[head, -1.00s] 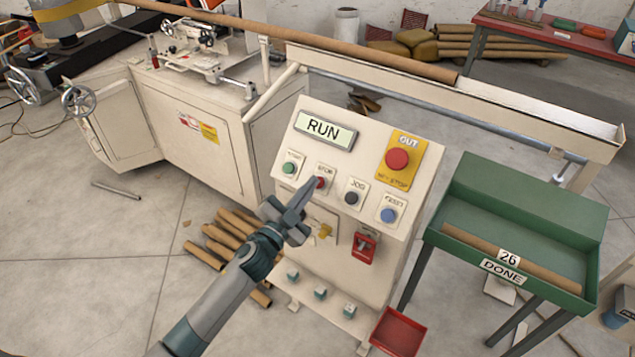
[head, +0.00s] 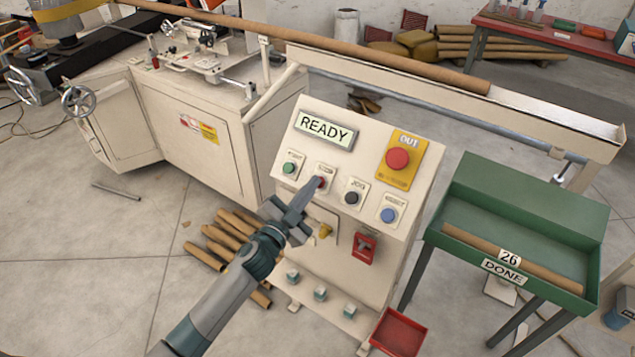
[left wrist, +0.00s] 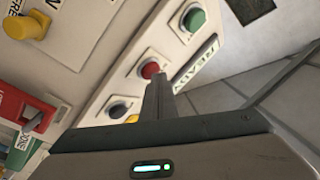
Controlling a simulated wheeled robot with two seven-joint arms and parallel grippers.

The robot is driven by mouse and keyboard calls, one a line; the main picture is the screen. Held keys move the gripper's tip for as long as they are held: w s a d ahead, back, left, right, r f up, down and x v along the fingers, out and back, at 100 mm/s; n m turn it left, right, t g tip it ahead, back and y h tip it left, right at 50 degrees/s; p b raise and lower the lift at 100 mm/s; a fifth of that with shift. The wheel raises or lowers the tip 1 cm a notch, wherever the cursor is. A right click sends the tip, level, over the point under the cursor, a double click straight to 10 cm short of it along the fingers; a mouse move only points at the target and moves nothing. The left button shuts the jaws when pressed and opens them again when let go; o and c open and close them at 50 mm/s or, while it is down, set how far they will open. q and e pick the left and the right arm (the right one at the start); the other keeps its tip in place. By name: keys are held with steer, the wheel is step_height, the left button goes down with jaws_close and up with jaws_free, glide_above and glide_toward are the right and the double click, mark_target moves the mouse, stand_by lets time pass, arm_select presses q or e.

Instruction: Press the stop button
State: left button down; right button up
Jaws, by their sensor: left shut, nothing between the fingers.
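The red stop button (head: 321,182) sits on the cream control panel (head: 290,222), between the green start button (head: 289,168) and the dark jog button (head: 351,198). My left gripper (head: 313,183) is shut and empty, its fingertips at the stop button and partly covering it. In the left wrist view the red stop button (left wrist: 149,69) shows just beyond the closed fingertips (left wrist: 157,78); they seem to touch it. The display (head: 325,130) above reads READY. My right gripper is not in view.
A large red emergency button (head: 397,158) on a yellow plate and a blue button (head: 388,215) are on the same panel. A yellow knob (head: 325,230) and a red switch (head: 362,246) sit below. A green tray (head: 530,215) stands to the right.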

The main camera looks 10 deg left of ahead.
arm_select(q)
steer(key=shift+s+r, duration=0.1)
steer(key=shift+s+a+r+p, duration=0.2)
steer(key=shift+s+r+p, duration=0.25)
steer(key=shift+p, duration=0.2)
stand_by(0.3)
steer(key=s+r+p, duration=0.1)
steer(key=s, duration=0.1)
steer(key=s+a+r+p, duration=0.1)
steer(key=r+p, duration=0.1)
steer(key=shift+s+a+p, duration=0.15)
steer(key=shift+s+p, duration=0.15)
steer(key=shift+s, duration=0.05)
stand_by(0.9)
